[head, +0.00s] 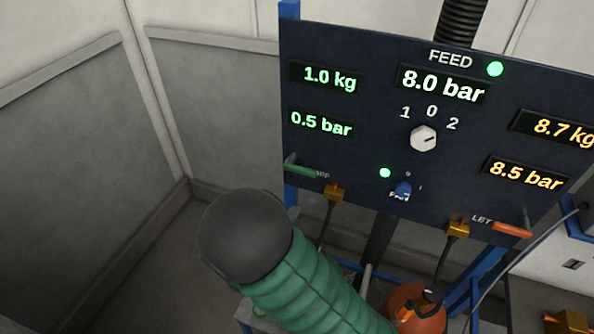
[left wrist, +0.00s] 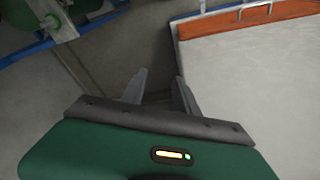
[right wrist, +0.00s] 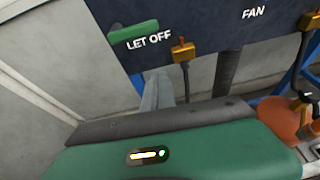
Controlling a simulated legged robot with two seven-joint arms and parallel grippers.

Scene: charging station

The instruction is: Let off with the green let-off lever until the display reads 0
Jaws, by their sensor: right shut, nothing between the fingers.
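The green let-off lever (head: 300,171) is at the left lower edge of the dark panel; it also shows in the right wrist view (right wrist: 134,31), above the LET OFF label. The green displays on the panel's left read 1.0 kg (head: 329,78) and 0.5 bar (head: 320,123). In the right wrist view, my right gripper (right wrist: 158,76) is shut and empty, below the lever and apart from it in the picture. Its fingers are hidden in the head view. My left gripper (left wrist: 158,76) is open and empty in the left wrist view, away from the panel.
An orange lever (head: 512,230) is at the panel's lower right, with orange displays above. The FEED display (head: 442,85) reads 8.0 bar, over a white knob (head: 424,138). Brass fittings (head: 334,192) with hoses hang below the panel. Grey walls stand at the left.

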